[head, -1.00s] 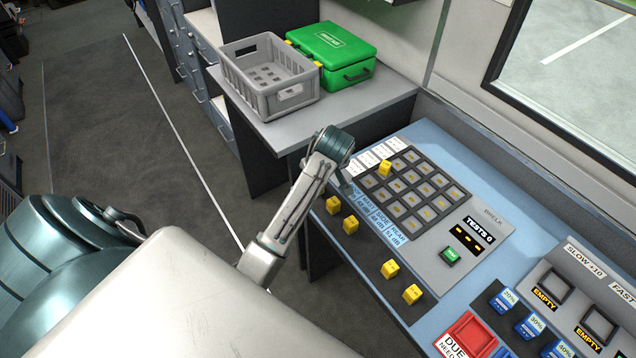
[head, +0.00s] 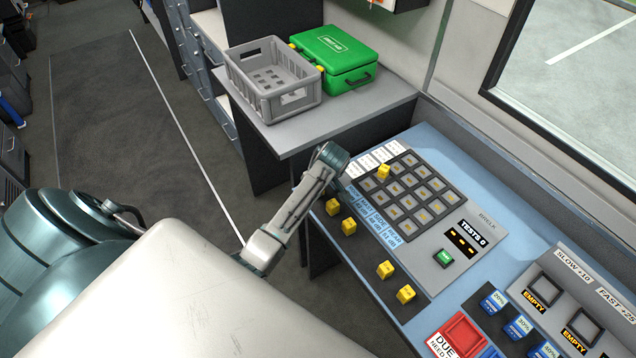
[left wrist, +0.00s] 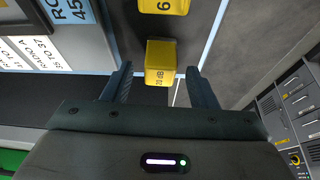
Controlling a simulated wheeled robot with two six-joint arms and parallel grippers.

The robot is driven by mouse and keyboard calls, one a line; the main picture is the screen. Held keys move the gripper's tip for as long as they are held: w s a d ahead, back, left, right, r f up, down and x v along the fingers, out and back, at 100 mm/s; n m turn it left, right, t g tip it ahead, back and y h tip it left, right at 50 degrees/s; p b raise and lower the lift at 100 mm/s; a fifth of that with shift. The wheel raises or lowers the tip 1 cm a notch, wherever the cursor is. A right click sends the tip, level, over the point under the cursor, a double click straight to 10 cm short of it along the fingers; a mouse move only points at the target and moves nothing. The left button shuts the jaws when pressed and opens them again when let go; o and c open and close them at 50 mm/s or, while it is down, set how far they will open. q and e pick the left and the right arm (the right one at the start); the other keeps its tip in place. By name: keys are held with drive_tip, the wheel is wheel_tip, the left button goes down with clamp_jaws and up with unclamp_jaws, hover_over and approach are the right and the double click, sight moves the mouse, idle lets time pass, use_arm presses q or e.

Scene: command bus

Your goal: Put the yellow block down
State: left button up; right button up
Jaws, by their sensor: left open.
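My left gripper (left wrist: 159,70) is open in the left wrist view. A yellow block (left wrist: 160,62) marked in dB shows between its fingertips, with a gap on each side. In the head view this looks like the far block (head: 333,206) on the console's front ledge. A second yellow block (left wrist: 157,18) stands just beyond it in the wrist view. More yellow blocks stand on the same ledge (head: 385,269), and one sits in the button grid (head: 384,171). My arm hides the left gripper's fingers in the head view. My right gripper is not in view.
The blue console (head: 480,215) carries a dark grid of square sockets (head: 408,205) and a red tray (head: 459,338). A grey crate (head: 290,105) and green case (head: 335,50) stand on the side counter. The floor at left is clear.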

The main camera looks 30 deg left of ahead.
use_arm(q)
drive_tip(key=shift+w+a+f, duration=0.1)
drive_tip(key=shift+a+f, duration=0.1)
drive_tip(key=shift+f, duration=0.25)
drive_tip(key=shift+d, duration=0.1)
drive_tip(key=c, duration=0.3)
clamp_jaws()
drive_tip(key=shift+r, duration=0.1)
